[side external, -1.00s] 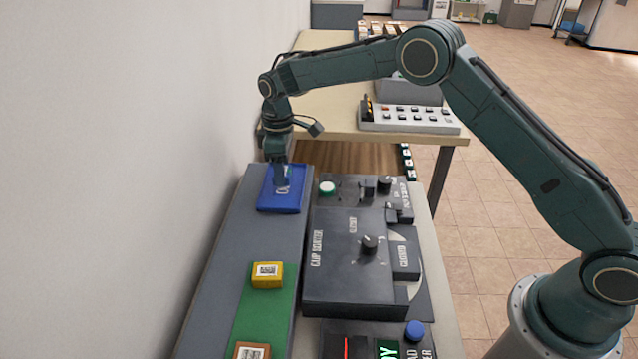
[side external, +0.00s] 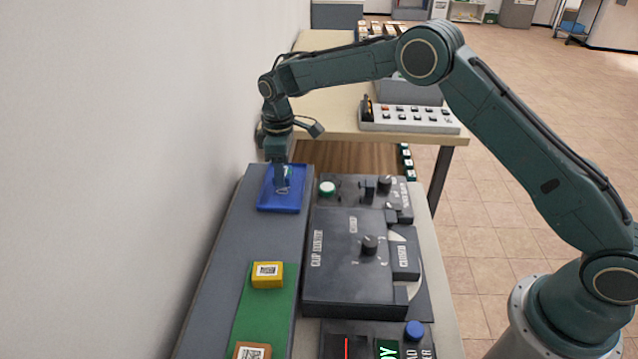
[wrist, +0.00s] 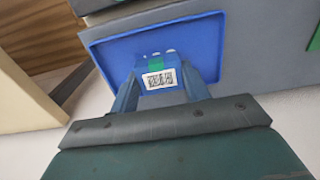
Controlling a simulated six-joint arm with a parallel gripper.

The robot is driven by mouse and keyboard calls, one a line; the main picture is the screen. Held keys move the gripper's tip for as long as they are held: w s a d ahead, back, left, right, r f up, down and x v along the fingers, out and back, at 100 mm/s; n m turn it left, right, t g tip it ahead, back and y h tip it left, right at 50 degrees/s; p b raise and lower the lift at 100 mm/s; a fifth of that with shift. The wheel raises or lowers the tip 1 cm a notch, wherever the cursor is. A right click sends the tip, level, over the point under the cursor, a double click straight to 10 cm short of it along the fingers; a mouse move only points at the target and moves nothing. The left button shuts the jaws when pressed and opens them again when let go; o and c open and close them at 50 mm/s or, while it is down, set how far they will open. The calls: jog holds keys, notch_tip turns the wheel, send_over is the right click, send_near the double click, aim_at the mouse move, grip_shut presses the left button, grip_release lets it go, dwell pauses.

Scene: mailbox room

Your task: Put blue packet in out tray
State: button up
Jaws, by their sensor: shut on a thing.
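A blue tray (side external: 268,208) lies at the far end of the grey ledge; it also fills much of the wrist view (wrist: 212,48). My gripper (side external: 282,184) points down over this tray. In the wrist view, my gripper (wrist: 160,82) is shut on a small blue packet (wrist: 170,66) with a white code label and a green patch. The packet is within the tray's outline. I cannot tell whether it touches the tray floor. In the side view the fingers largely hide it.
A yellow packet (side external: 267,275) and a brown packet (side external: 251,351) lie on the green strip (side external: 262,312) nearer the camera. A dark machine (side external: 345,260) with knobs and buttons stands right of the ledge. The wall (side external: 130,180) is close on the left.

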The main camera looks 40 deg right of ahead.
jog(key=shift+f, duration=1.1)
jog(key=o, duration=1.4)
jog(key=shift+r, duration=0.2)
jog(key=shift+r, duration=2.8)
jog(key=shift+r, duration=0.1)
